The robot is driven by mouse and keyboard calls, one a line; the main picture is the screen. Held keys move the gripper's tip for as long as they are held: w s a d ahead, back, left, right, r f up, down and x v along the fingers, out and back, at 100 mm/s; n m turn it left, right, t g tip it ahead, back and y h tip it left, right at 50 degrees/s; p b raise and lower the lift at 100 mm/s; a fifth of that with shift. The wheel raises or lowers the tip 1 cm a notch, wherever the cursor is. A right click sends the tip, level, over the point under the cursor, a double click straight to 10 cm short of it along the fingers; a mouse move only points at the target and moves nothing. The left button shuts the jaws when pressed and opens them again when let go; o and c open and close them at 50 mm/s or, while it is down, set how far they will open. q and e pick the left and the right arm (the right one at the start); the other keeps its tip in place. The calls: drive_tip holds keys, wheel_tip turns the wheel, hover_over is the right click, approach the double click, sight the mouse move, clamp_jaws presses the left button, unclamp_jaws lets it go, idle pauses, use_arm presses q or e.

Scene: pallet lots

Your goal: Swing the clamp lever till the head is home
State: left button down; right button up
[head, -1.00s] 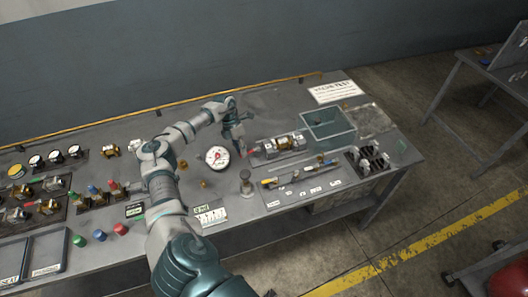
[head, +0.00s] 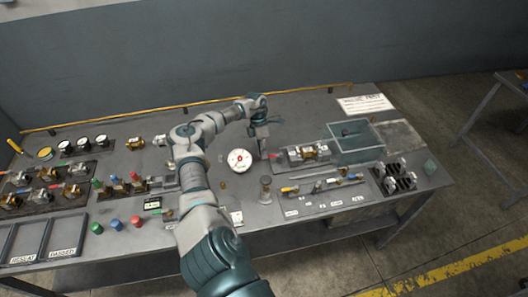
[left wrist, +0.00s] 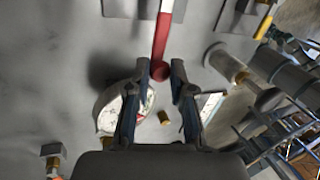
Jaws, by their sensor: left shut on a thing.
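The clamp fixture (head: 308,153) sits on the grey bench, right of my left gripper (head: 263,153). It has a brass and silver body. Its lever has a red handle (head: 275,156) that points left toward the gripper. In the left wrist view the red handle (left wrist: 162,45) comes down from the top, and its rounded end lies between the two fingertips of my left gripper (left wrist: 164,75). The gripper is shut on this end. The clamp head is too small to make out in the head view and is out of the wrist view. My right gripper is not in view.
A white dial gauge (head: 240,160) lies just left of the gripper. A small cylinder on a post (head: 265,187) stands in front. A teal bin (head: 356,150) is behind right of the fixture. Tools lie on a front tray (head: 320,192). Several valves fill the left side.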

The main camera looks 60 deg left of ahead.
use_arm(q)
drive_tip(key=c, duration=1)
unclamp_jaws()
drive_tip(key=shift+a, duration=0.15)
drive_tip(key=shift+a+f, duration=0.1)
drive_tip(key=v, duration=1.1)
drive_tip(key=shift+a+r, duration=0.25)
drive_tip(key=shift+r, duration=0.1)
drive_tip(key=shift+w, duration=0.1)
